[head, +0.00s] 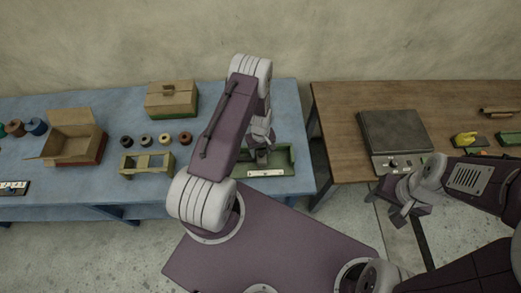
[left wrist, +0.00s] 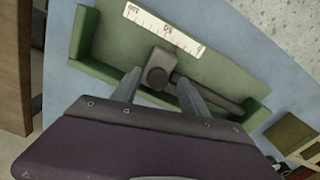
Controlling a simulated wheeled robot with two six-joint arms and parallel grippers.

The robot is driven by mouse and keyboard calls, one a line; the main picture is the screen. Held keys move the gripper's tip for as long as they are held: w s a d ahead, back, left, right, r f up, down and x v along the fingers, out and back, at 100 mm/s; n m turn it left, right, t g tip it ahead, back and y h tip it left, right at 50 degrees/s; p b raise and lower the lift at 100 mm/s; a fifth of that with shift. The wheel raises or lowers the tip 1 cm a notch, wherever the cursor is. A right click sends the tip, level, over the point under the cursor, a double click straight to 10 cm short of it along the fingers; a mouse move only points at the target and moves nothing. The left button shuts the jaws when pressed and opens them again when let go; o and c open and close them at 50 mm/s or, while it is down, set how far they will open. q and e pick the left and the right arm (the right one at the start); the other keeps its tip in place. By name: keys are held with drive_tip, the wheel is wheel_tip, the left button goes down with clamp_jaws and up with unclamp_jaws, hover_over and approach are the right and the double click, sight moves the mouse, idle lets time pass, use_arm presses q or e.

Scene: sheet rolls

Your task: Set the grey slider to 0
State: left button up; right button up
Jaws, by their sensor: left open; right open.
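The grey slider (left wrist: 158,68) is a blocky knob on a dark rail in a green tray (left wrist: 95,52) in the left wrist view. A white scale strip (left wrist: 150,21) runs along the tray, upside down there; it seems to read 100 at left, 50 mid, 0 at right. The slider stands near the middle mark. My left gripper (left wrist: 157,80) is open, a finger on either side of the slider; contact is unclear. In the head view my left gripper (head: 262,137) is above the tray (head: 283,160), partly hiding it. My right gripper (head: 402,200) is open, empty, in front of the wooden table.
On the blue table (head: 215,110) stand an open carton (head: 72,137), a closed box (head: 171,98), several spools (head: 146,141) and a small frame (head: 147,164). A scale (head: 395,138) sits on the wooden table (head: 340,110). A gap separates the tables.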

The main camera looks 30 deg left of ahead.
use_arm(q)
clamp_jaws()
idle(1.4)
